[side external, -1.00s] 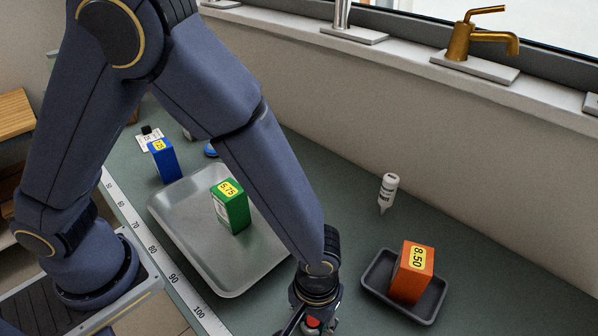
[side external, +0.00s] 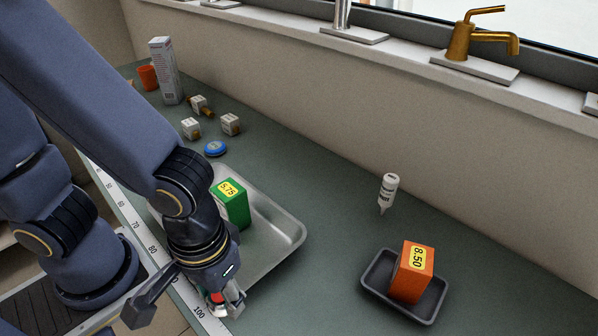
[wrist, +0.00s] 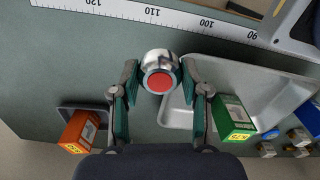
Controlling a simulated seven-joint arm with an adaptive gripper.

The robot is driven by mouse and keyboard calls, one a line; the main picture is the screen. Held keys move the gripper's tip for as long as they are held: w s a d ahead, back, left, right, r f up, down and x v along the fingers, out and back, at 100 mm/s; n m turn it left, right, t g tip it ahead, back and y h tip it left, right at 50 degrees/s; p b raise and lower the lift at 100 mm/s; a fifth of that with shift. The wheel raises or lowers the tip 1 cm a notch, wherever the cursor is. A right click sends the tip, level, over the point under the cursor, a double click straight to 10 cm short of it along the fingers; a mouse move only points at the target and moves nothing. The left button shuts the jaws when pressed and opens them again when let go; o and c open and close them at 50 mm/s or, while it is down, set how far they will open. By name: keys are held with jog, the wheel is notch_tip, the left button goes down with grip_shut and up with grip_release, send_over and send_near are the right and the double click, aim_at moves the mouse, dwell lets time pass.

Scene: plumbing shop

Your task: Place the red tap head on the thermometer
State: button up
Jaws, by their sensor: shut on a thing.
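The tap head is a round chrome knob with a red disc on top (wrist: 160,82), held between my gripper's fingers (wrist: 160,72) in the wrist view. My gripper is shut on it. In the side view, my gripper (side external: 226,304) points down near the 100 mark of the ruler strip, at the near end of the metal tray; a bit of red shows between the fingers. I cannot make out a thermometer for certain in either view.
A metal tray (side external: 285,232) holds a green 5.75 box (side external: 232,206). An orange 8.50 box (side external: 411,275) sits in a dark tray (side external: 432,303). A white bottle (side external: 388,190), blue disc (side external: 215,148) and small boxes (side external: 230,123) stand behind. The bench between the trays is clear.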

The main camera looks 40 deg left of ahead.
jog(key=w+a+r+n, duration=0.25)
jog(key=w+n, duration=0.25)
jog(key=w, duration=0.6)
jog(key=w+a+r+n, duration=0.1)
jog(key=w+a+n, duration=0.4)
jog(key=w+a, duration=0.5)
jog(key=s+a+n, duration=0.1)
jog(key=a+n, duration=0.2)
jog(key=a, duration=0.7)
jog(key=s+a+f+n, duration=0.1)
jog(key=a+n, duration=0.3)
jog(key=a, duration=0.6)
jog(key=s+a+n, duration=0.2)
jog(key=a+n, duration=0.1)
jog(key=a, duration=0.7)
send_over(214, 145)
jog(key=f, duration=0.8)
jog(key=shift+s+d+f, duration=0.35)
jog(key=shift+s+f, duration=0.05)
jog(key=shift+w+a+f, duration=0.2)
jog(key=shift+w+f, duration=0.1)
jog(key=shift+f, duration=1.65)
